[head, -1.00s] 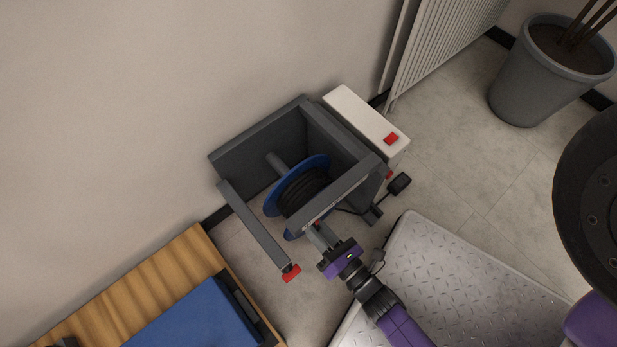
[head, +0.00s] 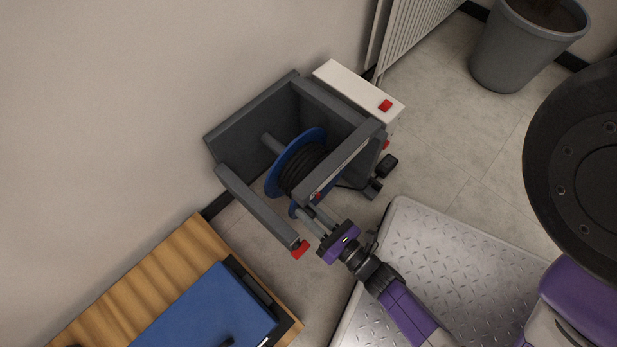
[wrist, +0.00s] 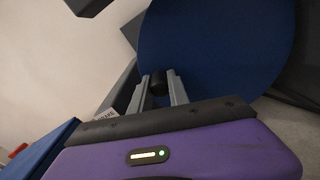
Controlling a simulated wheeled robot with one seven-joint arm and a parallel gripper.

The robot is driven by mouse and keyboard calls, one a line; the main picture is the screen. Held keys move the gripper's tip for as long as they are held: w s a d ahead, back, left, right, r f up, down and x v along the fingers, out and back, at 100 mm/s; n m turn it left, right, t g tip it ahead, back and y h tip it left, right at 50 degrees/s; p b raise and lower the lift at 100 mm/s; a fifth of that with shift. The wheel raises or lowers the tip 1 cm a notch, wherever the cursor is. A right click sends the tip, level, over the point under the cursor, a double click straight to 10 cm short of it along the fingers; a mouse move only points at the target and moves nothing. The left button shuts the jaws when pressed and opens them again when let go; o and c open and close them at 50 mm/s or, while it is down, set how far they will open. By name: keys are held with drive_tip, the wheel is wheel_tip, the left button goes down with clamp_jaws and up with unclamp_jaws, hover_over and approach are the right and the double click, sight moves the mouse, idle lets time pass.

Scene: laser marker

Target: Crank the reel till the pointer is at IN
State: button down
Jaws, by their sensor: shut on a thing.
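The reel (head: 299,166) has a blue flange and dark cable wound on it, and sits inside a grey frame (head: 256,211). In the wrist view the blue flange (wrist: 215,45) fills the upper middle. My gripper (head: 313,224) is at the reel's front, low side. In the wrist view my gripper (wrist: 158,88) is shut on a small black crank knob (wrist: 158,78) that stands out from the flange. A small red mark (head: 316,196) shows on the frame's front bar; I cannot tell whether it is the pointer. The IN mark is not readable.
A white box (head: 352,88) with a red button stands behind the frame. A wooden bench (head: 130,285) with a blue case (head: 205,315) is at lower left. A metal tread plate (head: 440,250) lies at right. A grey bin (head: 520,45) stands at upper right.

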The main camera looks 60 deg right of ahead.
drive_tip(key=shift+a, duration=0.1)
idle(0.3)
drive_tip(key=c, duration=1.3)
unclamp_jaws()
drive_tip(key=shift+o, duration=0.2)
drive_tip(key=p+v, duration=0.1)
drive_tip(key=v, duration=0.6)
drive_tip(key=shift+s+p, duration=0.4)
drive_tip(key=shift+a, duration=0.1)
